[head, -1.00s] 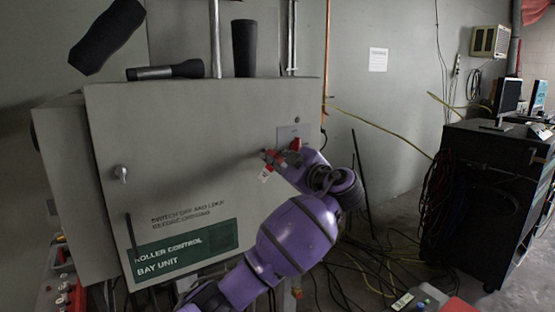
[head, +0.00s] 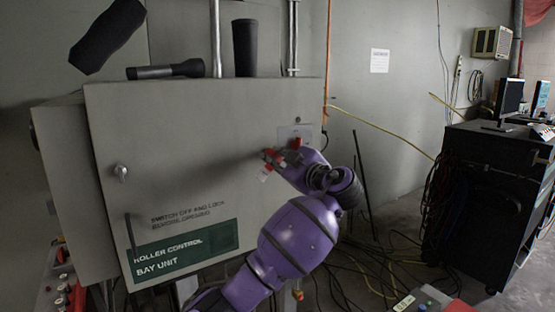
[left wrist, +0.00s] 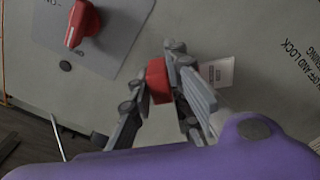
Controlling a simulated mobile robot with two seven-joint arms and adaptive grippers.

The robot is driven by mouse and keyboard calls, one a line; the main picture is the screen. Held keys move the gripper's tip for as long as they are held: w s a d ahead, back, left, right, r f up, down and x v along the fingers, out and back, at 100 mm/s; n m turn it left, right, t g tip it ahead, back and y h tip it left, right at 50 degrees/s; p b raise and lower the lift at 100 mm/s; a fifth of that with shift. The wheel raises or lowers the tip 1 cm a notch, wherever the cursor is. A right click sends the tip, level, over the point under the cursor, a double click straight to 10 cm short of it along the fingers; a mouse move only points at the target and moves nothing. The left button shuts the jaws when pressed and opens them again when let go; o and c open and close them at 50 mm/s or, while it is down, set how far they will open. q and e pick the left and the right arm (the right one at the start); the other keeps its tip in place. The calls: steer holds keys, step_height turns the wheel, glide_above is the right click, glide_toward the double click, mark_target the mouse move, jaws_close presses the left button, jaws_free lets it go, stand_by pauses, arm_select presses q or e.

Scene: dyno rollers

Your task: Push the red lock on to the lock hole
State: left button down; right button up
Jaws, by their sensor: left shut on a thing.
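The red lock (left wrist: 159,80) is held between the fingers of my left gripper (left wrist: 158,84) in the left wrist view. A white tag (left wrist: 216,72) shows beside the fingers. In the head view my left gripper (head: 272,158) is close to the front of the grey cabinet, just below and left of its switch plate. The red switch handle (left wrist: 83,23) sits on the grey plate (left wrist: 110,37), apart from the lock. The lock hole cannot be made out clearly. My right gripper is not in view.
The grey control cabinet (head: 190,125) has a small latch knob (head: 121,172) and a green label (head: 187,248). A black flashlight (head: 166,71) lies on top. Cables (head: 355,270) cover the floor at the right, near a black equipment cabinet (head: 480,200).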

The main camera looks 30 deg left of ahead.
arm_select(q)
steer(key=shift+w+a, duration=0.2)
steer(key=shift+a, duration=0.3)
stand_by(0.7)
steer(key=c, duration=1.6)
jaws_free()
steer(key=v, duration=1.2)
